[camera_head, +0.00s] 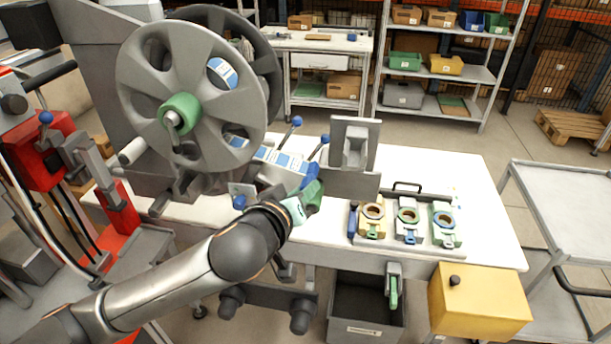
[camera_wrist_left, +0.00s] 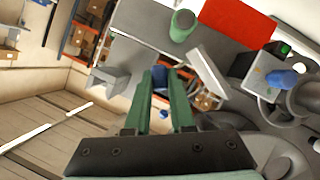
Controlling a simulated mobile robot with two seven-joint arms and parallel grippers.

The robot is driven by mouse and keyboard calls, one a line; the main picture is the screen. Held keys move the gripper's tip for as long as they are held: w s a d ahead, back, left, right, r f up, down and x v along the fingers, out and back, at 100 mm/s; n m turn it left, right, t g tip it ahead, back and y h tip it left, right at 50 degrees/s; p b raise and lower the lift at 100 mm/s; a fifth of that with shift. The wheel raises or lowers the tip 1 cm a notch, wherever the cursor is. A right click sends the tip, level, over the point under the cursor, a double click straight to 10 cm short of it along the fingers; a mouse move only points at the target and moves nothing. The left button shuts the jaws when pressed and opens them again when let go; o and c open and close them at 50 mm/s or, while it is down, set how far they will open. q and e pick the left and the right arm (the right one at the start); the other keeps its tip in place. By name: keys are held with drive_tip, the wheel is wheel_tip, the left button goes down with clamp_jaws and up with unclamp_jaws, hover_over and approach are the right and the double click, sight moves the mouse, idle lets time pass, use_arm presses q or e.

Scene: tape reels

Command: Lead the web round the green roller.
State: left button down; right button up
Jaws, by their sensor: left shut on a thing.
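The web is a white strip with blue labels (camera_head: 282,160), running from the large grey reel (camera_head: 140,75) at the left towards my left gripper. My left gripper (camera_head: 308,190) is at the strip's far end, above the white table. Its green fingers are shut on a blue tab (camera_head: 308,178), apparently the web's end; the tab also shows between the fingertips (camera_wrist_left: 160,76) in the left wrist view. A green cylinder (camera_wrist_left: 183,25) stands beyond the fingertips there; I cannot tell whether it is the green roller. My right gripper is not in view.
A grey upright block (camera_head: 354,145) stands right of my left gripper. Blue-knobbed levers (camera_head: 296,121) rise close behind it. A tray with three ring-topped fixtures (camera_head: 408,216) lies on the table's right, with bare white table (camera_head: 485,205) beyond. A yellow box (camera_head: 480,302) is below the front edge.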

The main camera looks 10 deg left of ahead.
use_arm(q)
drive_tip(key=d+f+b, duration=0.5)
drive_tip(key=f+b, duration=0.5)
drive_tip(key=f, duration=0.3)
drive_tip(key=a+f, duration=0.2)
drive_tip(key=a, duration=0.4)
drive_tip(key=shift+a, duration=0.4)
drive_tip(key=shift+a+r, duration=0.1)
drive_tip(key=shift+r, duration=0.05)
